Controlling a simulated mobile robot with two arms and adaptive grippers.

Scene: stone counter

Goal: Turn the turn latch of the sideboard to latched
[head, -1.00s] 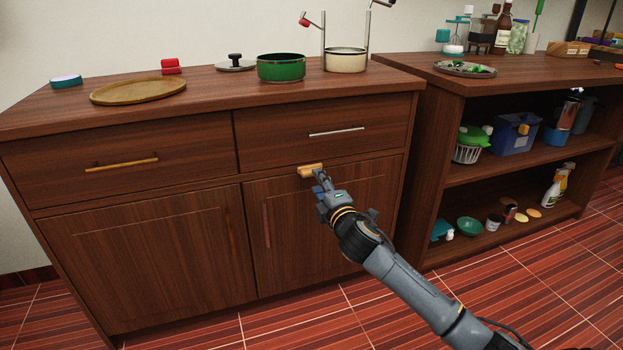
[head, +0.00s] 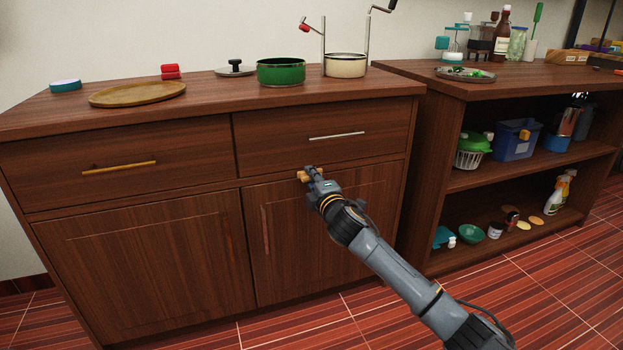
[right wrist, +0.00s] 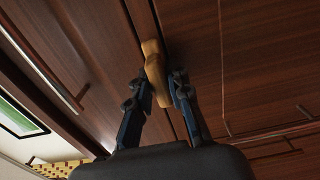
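The sideboard (head: 150,215) is dark wood with two drawers above two doors. Its turn latch (head: 302,176), a small yellow-tan wooden bar, sits at the rail above the right door. My right gripper (head: 310,174) is at the latch and covers part of it in the head view. My left gripper is not in view.
The right drawer's silver handle (head: 336,136) is above the latch and the right door's handle (head: 265,230) below left. A green pot (head: 281,72), a cream pot (head: 345,66) and a wooden tray (head: 138,94) stand on top. An open shelf (head: 470,185) stands at right.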

